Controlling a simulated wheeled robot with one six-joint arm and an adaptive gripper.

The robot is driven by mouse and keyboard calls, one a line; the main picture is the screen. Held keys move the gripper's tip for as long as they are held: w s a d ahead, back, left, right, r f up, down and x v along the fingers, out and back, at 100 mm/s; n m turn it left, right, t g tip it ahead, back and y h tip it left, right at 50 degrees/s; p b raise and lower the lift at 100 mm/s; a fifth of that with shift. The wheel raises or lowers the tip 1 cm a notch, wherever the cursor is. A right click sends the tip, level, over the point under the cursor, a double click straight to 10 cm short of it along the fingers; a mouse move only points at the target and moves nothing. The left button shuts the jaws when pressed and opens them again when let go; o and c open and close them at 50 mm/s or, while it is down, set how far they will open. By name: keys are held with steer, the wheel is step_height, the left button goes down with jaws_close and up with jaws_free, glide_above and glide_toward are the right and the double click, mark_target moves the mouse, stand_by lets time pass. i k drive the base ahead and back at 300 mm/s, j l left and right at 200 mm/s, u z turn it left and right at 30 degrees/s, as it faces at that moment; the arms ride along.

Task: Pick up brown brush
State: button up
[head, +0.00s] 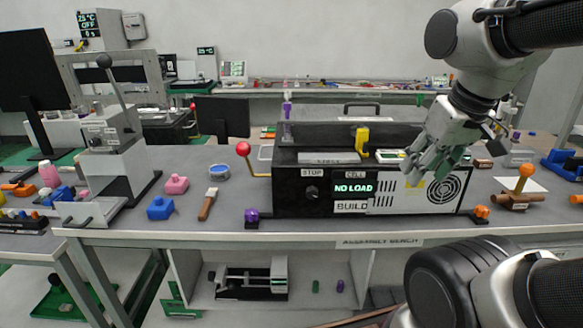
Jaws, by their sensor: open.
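The brown brush (207,204) lies on the assembly bench, left of the black machine. Its brown handle points toward the front edge and its pale, blue-edged head lies toward the back. My gripper (420,178) hangs in front of the right half of the machine, well to the right of the brush and apart from it. It is open, and I see nothing held in it. The fingertips are partly hard to make out against the machine's panel.
A pink block (176,184), a blue block (160,208) and a purple knob (251,216) flank the brush. A grey lever fixture (112,130) stands further left.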

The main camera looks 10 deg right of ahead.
mark_target(210, 196)
steer(key=i+j+u, duration=0.25)
steer(key=j, duration=0.15)
steer(key=i+j+u, duration=0.2)
steer(key=j, duration=0.15)
steer(key=i+j+u, duration=0.1)
steer(key=j+u, duration=0.15)
steer(key=j, duration=0.1)
